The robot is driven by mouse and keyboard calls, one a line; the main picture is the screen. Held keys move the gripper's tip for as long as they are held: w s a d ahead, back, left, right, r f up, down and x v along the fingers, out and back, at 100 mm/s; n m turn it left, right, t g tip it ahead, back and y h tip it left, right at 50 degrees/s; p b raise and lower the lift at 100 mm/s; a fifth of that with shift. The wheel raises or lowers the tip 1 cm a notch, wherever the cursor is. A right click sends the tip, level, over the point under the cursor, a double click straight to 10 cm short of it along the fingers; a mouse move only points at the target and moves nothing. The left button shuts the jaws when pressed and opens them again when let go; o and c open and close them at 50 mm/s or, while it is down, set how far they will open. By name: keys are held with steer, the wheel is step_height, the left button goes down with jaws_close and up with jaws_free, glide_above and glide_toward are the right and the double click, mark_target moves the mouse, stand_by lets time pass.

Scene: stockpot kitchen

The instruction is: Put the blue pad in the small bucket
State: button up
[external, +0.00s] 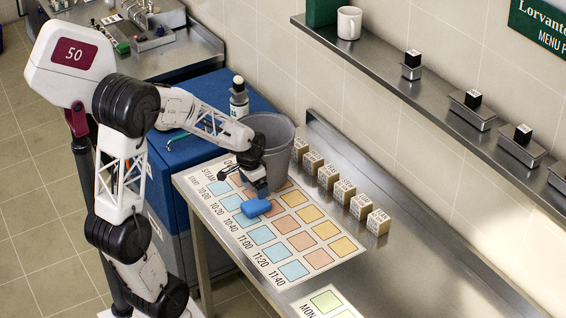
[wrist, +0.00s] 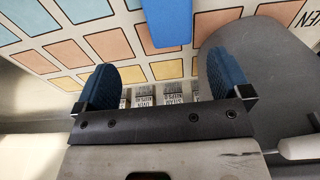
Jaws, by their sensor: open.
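The blue pad (external: 256,208) lies on the printed chart on the steel counter. In the wrist view the pad (wrist: 167,22) is cut off by the top edge, beyond the fingers. My gripper (external: 256,190) is low over the chart, close beside the pad in the external view. In the wrist view my gripper (wrist: 165,85) is open, with two blue-padded fingers wide apart and nothing held between them. The small grey bucket (external: 278,138) stands upright at the chart's far end, partly hidden by my arm. The bucket (wrist: 245,65) also shows at right in the wrist view.
Several small labelled wooden blocks (external: 344,191) stand in a row along the wall side of the chart (external: 318,262). A bottle (external: 239,100) stands on the blue cabinet (external: 180,150). A wall shelf (external: 385,75) carries a mug (external: 349,23) and black cubes on metal holders.

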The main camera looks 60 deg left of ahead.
mark_target(256, 203)
steer(key=shift+w+a+f, duration=0.15)
steer(key=shift+a+f, duration=0.45)
steer(key=shift+a, duration=0.05)
steer(key=shift+f, duration=0.1)
steer(key=shift+w+f, duration=0.15)
steer(key=shift+f, duration=1.05)
steer(key=shift+f, duration=0.1)
steer(key=shift+w+f, duration=0.2)
steer(key=shift+f, duration=2.3)
steer(key=shift+c, duration=0.2)
